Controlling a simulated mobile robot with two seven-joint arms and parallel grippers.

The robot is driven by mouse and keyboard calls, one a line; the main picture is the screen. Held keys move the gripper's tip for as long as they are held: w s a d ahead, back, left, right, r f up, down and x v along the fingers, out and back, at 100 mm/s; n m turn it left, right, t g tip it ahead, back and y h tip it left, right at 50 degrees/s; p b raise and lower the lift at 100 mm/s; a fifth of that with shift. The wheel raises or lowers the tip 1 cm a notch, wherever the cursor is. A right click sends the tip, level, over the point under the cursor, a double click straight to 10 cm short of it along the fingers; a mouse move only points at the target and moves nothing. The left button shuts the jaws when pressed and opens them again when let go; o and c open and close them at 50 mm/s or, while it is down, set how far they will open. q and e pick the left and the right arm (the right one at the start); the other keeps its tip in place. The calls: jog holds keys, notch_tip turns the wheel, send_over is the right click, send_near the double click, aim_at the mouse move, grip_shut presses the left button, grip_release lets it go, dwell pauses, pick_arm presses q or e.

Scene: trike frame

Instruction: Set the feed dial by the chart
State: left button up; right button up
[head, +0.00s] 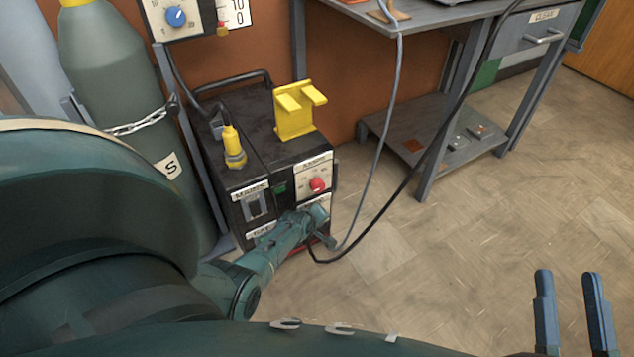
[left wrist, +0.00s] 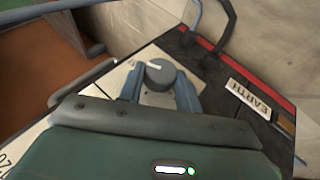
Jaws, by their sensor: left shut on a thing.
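The welding machine (head: 275,165) stands on the floor with its labelled front panel toward me. In the left wrist view, a grey round dial (left wrist: 160,73) with a white pointer line sits on a pale plate (left wrist: 112,82). My left gripper (left wrist: 161,90) is shut on this dial, one finger on each side. In the head view my left gripper (head: 318,222) is at the lower right of the machine's front and hides the dial. My right gripper (head: 572,300) is open and empty over the floor. I cannot make out a feed chart.
A red knob (head: 317,185) sits just above the left gripper. An EARTH label (left wrist: 248,98) is beside the dial. A black cable (head: 410,178) hangs close to the gripper. A gas cylinder (head: 125,90) stands left; a workbench (head: 430,14) stands behind. The right floor is clear.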

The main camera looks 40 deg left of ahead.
pick_arm(q)
jog(key=shift+s+a+f+t, duration=0.1)
jog(key=shift+f+t, duration=0.15)
jog(key=shift+t, duration=0.05)
jog(key=shift+t+h+b, duration=0.3)
jog(key=shift+t+b, duration=0.1)
jog(key=shift+b, duration=0.45)
jog(key=shift+r+t+b, duration=0.1)
jog(key=shift+t+b, duration=0.4)
jog(key=shift+b, duration=0.05)
pick_arm(e)
jog(key=shift+w+d+r+n+t+y, duration=0.15)
jog(key=shift+r+n+t+y, duration=0.1)
jog(key=shift+r+n+y, duration=0.85)
jog(key=shift+w+d+r+n+t+y, duration=0.1)
jog(key=shift+r+n+t+y, duration=0.15)
jog(key=shift+r+n+y, duration=0.8)
jog(key=shift+r, duration=0.2)
pick_arm(q)
jog(key=o, duration=1)
